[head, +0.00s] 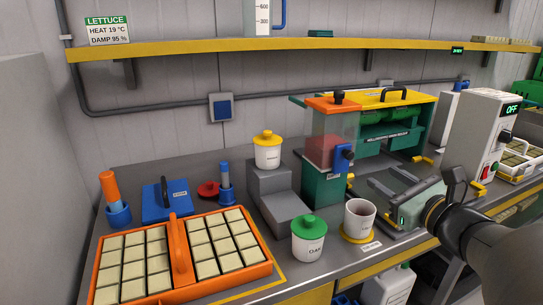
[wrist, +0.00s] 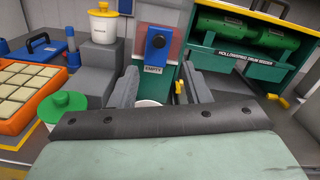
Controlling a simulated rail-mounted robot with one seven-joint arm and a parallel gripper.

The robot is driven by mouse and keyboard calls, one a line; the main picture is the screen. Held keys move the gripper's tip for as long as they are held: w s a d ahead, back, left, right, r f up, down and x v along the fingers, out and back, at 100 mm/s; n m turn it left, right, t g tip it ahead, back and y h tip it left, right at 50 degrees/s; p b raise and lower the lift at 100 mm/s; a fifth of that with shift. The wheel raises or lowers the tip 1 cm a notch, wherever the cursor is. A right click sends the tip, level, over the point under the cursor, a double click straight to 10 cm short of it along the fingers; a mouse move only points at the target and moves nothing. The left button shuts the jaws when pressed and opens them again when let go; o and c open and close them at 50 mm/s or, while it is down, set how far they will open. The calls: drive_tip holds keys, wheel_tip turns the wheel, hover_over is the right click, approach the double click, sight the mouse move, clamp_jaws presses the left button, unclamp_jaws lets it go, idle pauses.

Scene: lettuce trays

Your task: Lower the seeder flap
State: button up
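The green drum seeder (head: 367,143) stands at the back right of the bench. Its front is open and shows green drums (wrist: 245,30). A yellow panel (head: 385,97) with a black handle (head: 393,92) is at its top; I take this to be the flap, raised. In the wrist view only a strip of yellow (wrist: 262,8) shows at the upper edge. My gripper (wrist: 158,75) is open and empty, its fingers apart in front of the hopper beside the seeder, and it touches no flap. In the head view my arm comes in from the right.
A clear hopper (head: 333,135) with an orange lid and blue knob (wrist: 157,41) stands left of the seeder. A white cup (head: 359,217), a green-lidded pot (head: 308,246) and orange seed trays (head: 207,292) are nearby. A control box (head: 480,135) reading OFF stands right.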

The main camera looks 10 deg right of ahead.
sight(351, 157)
drive_tip(key=x, duration=1)
drive_tip(key=shift+w+a, duration=0.15)
drive_tip(key=shift+w, duration=0.15)
drive_tip(key=shift+f+b, duration=0.1)
drive_tip(key=shift+b, duration=0.25)
clamp_jaws()
